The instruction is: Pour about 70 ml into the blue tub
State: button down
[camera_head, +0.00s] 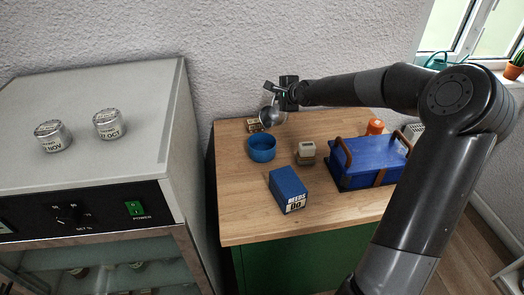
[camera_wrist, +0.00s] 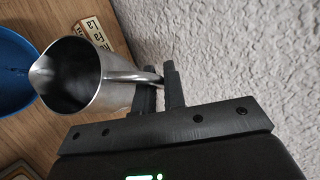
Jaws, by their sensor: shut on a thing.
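A metal jug (camera_wrist: 112,80) fills the left of the wrist view, its spout pointing left towards the blue tub (camera_wrist: 14,75). My gripper (camera_wrist: 160,82) is shut on the jug's handle. In the head view my gripper (camera_head: 278,91) holds the jug (camera_head: 272,116) above the back of the wooden counter, above and slightly right of the blue tub (camera_head: 262,150). The tub stands upright and open on the counter. The jug's inside looks dark, and I cannot tell its liquid level. No stream shows between jug and tub.
Small lettered blocks (camera_head: 253,125) lie behind the tub. A blue box (camera_head: 287,189), a small pale container (camera_head: 306,152), a blue case with brown handles (camera_head: 368,160) and an orange item (camera_head: 375,126) share the counter (camera_head: 240,215). A grey cabinet (camera_head: 95,130) stands left; the wall is close behind.

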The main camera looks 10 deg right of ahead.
jog(key=shift+w+d+r+m+g, duration=0.1)
jog(key=shift+w+d+m+g, duration=0.2)
jog(key=shift+w, duration=0.1)
jog(key=shift+w+d+f+m+g+y+b, duration=0.2)
jog(key=shift+w+f+m+g+y+b, duration=0.15)
jog(key=shift+g, duration=0.25)
jog(key=shift+w+d+r, duration=0.1)
dwell(1.4)
jog(key=shift+w+d+g+y, duration=0.1)
jog(key=shift+w+g+y, duration=0.15)
jog(key=shift+g, duration=0.15)
jog(key=w+d+f+m+g+y+b, duration=0.3)
jog(key=w+d+f+m+g, duration=0.1)
jog(key=w+g, duration=0.1)
jog(key=shift+w+f+b, duration=0.15)
jog(key=shift+w+b, duration=0.15)
jog(key=shift+w, duration=0.15)
dwell(0.4)
